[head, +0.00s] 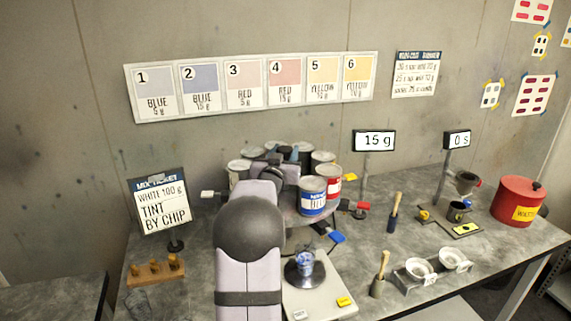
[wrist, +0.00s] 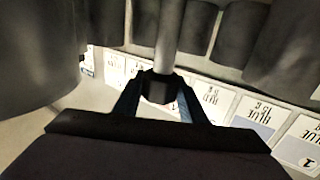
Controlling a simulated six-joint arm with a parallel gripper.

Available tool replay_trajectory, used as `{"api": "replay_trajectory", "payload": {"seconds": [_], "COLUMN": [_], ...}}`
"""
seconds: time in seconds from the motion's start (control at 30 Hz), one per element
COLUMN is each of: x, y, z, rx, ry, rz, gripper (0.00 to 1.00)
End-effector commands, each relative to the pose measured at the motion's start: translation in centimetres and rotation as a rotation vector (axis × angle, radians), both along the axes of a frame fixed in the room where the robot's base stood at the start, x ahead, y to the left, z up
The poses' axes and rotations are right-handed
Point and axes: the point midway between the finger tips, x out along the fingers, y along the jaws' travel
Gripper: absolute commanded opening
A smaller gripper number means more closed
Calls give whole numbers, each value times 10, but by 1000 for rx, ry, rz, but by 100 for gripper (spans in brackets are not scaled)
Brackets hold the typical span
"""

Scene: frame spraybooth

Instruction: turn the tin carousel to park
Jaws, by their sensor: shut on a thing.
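The tin carousel (head: 300,216) stands at the middle of the bench, a round platform carrying several tins. A blue-labelled tin (head: 312,198) and a red-labelled tin (head: 331,182) are at its right front; greyish tins are behind and to the left. My gripper (head: 288,154) is over the carousel's middle, partly hidden by my arm. In the wrist view my gripper (wrist: 159,88) is shut on a dark knob (wrist: 157,92) in line with a pale upright post (wrist: 169,40). Dark tins show around it. No park mark is readable.
White (head: 208,194), red (head: 359,206) and blue (head: 337,237) tabs stick out around the carousel. A scale (head: 318,296) with a small cup is in front. A red pot (head: 517,201) is far right.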

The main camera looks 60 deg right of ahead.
Motion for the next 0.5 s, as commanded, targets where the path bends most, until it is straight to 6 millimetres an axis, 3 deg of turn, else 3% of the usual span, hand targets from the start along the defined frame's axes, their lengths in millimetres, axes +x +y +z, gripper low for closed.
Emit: {"api": "replay_trajectory", "payload": {"seconds": [0.5], "x": [1], "y": [2], "z": [5], "rx": [-12], "ry": [-6], "rz": [122], "gripper": [0]}}
